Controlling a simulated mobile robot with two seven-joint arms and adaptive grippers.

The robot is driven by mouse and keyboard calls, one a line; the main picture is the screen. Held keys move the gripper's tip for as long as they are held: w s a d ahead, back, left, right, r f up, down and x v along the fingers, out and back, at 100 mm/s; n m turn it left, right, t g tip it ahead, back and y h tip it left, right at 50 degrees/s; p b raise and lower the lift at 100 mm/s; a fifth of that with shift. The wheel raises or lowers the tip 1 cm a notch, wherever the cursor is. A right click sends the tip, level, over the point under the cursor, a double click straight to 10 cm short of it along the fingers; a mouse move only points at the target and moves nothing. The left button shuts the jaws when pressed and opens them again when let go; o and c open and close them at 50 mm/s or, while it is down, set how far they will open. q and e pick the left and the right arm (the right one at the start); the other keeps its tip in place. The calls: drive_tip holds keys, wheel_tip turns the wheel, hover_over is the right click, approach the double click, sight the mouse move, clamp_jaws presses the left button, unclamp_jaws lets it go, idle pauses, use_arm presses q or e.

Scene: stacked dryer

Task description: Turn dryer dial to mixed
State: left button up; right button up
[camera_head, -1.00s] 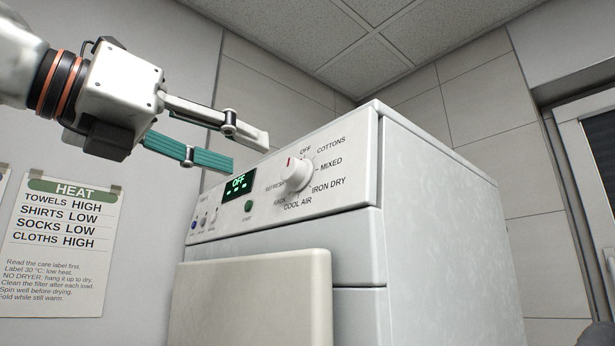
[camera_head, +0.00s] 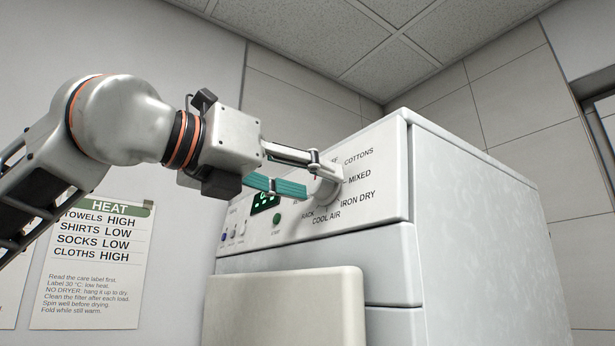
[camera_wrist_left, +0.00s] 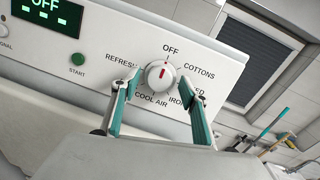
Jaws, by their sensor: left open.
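The dryer's round white dial (camera_head: 328,190) is on the control panel (camera_head: 385,205), partly hidden by my left gripper in the head view. In the wrist view the dial (camera_wrist_left: 157,77) shows whole, its red mark pointing up toward OFF. The MIXED label (camera_head: 360,176) is at the dial's right; in the wrist view a finger partly covers it. My left gripper (camera_head: 314,178) is open at the dial, one finger on each side in the wrist view (camera_wrist_left: 163,84). I cannot tell whether they touch it. My right gripper is not in view.
A green START button (camera_wrist_left: 77,59) and a lit display reading OFF (camera_wrist_left: 48,14) are left of the dial. A pale panel (camera_head: 285,310) stands out below the controls. A HEAT notice (camera_head: 97,265) hangs on the left wall.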

use_arm(q)
drive_tip(key=c, duration=1.1)
